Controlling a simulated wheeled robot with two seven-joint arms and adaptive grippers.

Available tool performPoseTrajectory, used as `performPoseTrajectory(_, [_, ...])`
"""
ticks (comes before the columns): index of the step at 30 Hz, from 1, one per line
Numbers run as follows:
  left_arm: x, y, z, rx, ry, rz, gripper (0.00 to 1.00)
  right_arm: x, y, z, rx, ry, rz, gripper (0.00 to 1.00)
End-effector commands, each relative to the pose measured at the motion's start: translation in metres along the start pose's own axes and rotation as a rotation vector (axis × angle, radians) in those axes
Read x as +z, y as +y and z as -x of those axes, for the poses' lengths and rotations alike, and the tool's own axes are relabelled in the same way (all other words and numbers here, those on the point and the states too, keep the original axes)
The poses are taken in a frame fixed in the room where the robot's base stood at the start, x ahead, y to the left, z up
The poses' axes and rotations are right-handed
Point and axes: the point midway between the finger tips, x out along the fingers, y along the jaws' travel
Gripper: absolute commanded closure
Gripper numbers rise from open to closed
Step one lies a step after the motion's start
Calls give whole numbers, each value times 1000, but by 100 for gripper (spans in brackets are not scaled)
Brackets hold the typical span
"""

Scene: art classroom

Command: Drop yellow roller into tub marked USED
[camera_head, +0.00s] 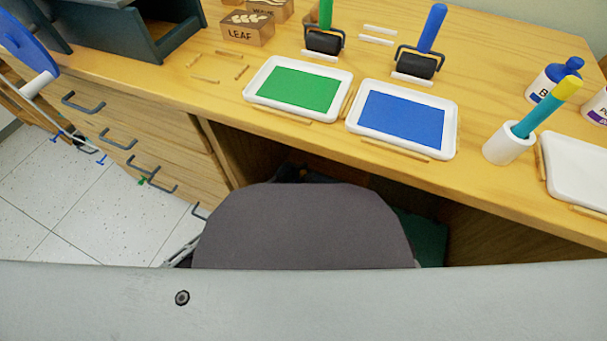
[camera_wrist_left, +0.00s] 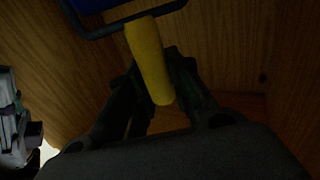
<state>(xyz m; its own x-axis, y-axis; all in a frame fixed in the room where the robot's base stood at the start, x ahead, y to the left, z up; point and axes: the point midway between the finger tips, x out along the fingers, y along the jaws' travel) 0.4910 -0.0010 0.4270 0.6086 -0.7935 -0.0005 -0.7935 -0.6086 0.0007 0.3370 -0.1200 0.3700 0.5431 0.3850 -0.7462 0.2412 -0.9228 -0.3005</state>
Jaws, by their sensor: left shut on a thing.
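The yellow roller's handle (camera_wrist_left: 147,45) shows in the left wrist view, with its dark wire frame (camera_wrist_left: 125,24) above it. A blue part (camera_wrist_left: 96,4) shows at the top edge by the frame. My left gripper (camera_wrist_left: 157,72) is shut on the yellow handle, one dark finger on each side. Wood panels stand close around it in that dim view. I cannot make out the left gripper or the yellow roller in the head view. The tub marked USED is not in sight, and neither is my right gripper.
On the wooden desk are a green ink tray (camera_head: 297,88), a blue ink tray (camera_head: 402,119), a green-handled roller (camera_head: 323,40), a blue-handled roller (camera_head: 416,64), a LEAF block (camera_head: 248,29) and a white cup (camera_head: 509,143). Drawers (camera_head: 150,133) line the left front.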

Motion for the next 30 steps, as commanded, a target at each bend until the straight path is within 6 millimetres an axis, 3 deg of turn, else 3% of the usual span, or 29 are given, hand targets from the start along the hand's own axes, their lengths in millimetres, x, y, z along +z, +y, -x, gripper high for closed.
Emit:
performPoseTrajectory(8, [-1, 0, 0, 0, 2, 0, 100, -1, 0, -1, 0, 1, 2, 100])
performPoseTrajectory(9, [-1, 0, 0, 0, 2, 0, 78, 0, 0, -1, 0, 0, 2, 100])
performPoseTrajectory(15, [0, 0, 0, 0, 1, 0, 54, 4, 1, -1, 1, -6, 0, 100])
performPoseTrajectory(30, [1, 0, 6, 0, -2, 0, 54, 6, 0, 0, 1, -11, 0, 100])
